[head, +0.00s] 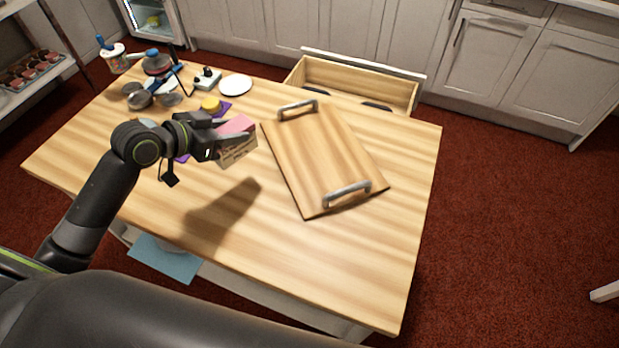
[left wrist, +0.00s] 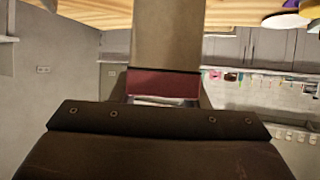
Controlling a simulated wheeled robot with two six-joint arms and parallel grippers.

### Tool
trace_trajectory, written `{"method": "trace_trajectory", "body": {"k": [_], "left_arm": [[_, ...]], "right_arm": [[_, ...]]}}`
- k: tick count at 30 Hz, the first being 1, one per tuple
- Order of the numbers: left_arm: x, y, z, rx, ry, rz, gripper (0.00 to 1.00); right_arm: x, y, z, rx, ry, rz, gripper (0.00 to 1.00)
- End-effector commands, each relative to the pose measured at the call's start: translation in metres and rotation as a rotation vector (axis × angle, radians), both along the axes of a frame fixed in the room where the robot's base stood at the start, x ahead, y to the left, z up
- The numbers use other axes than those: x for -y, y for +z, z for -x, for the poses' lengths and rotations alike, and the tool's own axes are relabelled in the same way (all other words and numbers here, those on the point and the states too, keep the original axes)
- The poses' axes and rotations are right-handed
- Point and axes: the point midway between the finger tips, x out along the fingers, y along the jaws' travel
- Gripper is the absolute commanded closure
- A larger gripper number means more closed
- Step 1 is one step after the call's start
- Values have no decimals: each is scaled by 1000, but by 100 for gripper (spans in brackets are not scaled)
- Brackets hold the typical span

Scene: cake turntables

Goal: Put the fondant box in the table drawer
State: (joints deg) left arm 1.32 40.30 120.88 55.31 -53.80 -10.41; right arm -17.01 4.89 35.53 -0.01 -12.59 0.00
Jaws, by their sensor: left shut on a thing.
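The fondant box (head: 239,151) has a pink top and a brown cardboard side. My left gripper (head: 226,133) is shut on it and holds it above the table, left of the wooden tray. In the left wrist view the box (left wrist: 166,45) fills the upper middle, in front of my left gripper (left wrist: 165,100). The table drawer (head: 362,76) is pulled open at the table's far side. Its inside shows pale wood and dark round things near the table edge. My right gripper does not show.
A wooden tray (head: 318,158) with two metal handles lies on the table between the box and the drawer. A white plate (head: 236,85), a yellow item (head: 210,104) and several tools stand at the back left. The right front of the table (head: 350,260) is clear.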

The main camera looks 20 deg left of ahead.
Motion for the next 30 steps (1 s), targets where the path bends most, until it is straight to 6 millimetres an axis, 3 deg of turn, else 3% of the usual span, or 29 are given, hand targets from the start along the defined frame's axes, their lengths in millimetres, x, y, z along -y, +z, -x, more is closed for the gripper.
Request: {"method": "trace_trajectory", "body": {"k": [5, 13, 24, 30], "left_arm": [[-2, -3, -2, 3, 10, 1, 90], [-2, -49, -2, -1, 10, 5, 90], [-2, -93, -2, 1, 10, 4, 90], [-2, -101, -2, 5, 7, -2, 90]], "right_arm": [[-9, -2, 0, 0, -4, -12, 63], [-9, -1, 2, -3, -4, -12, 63], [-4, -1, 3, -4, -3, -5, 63], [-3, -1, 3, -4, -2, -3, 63]]}}
